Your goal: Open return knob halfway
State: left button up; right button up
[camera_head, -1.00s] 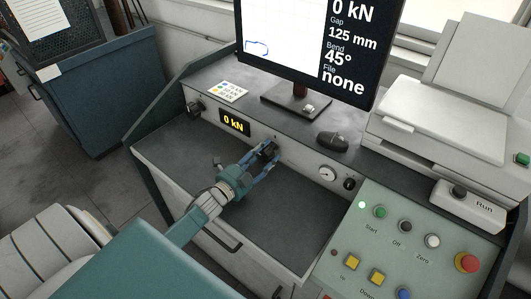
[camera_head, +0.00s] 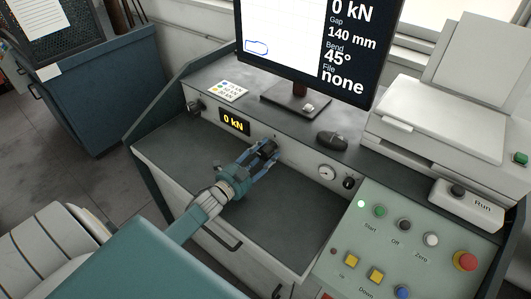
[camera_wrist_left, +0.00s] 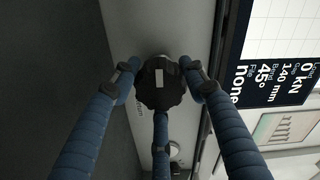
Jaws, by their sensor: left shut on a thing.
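The return knob (camera_wrist_left: 159,88) is a black, scalloped knob with a white mark on its face, on the grey front panel of the console. Part of its printed label shows beside it in the left wrist view. My left gripper (camera_head: 264,152) has three blue fingers and is shut on this knob, with fingertips around its rim. In the head view the fingers mostly hide the knob. The monitor (camera_head: 308,45) reads 0 kN, gap 140 mm, bend 45° and file none. My right gripper is not in view.
A button panel (camera_head: 400,245) stands at front right. The dark worktop (camera_head: 290,220) is clear.

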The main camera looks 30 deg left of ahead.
pick_arm(q)
jog(key=o, duration=0.9)
jog(key=shift+a, duration=0.35)
jog(key=shift+c, duration=0.2)
jog(key=o, duration=0.3)
jog(key=shift+f, duration=0.1)
jog(key=shift+s+d, duration=0.1)
jog(key=shift+s, duration=0.1)
jog(key=s, duration=0.7)
jog(key=s+a, duration=0.1)
jog(key=s, duration=0.3)
jog(key=shift+s+a, duration=0.1)
jog(key=shift+s, duration=0.2)
jog(key=shift+s, duration=0.1)
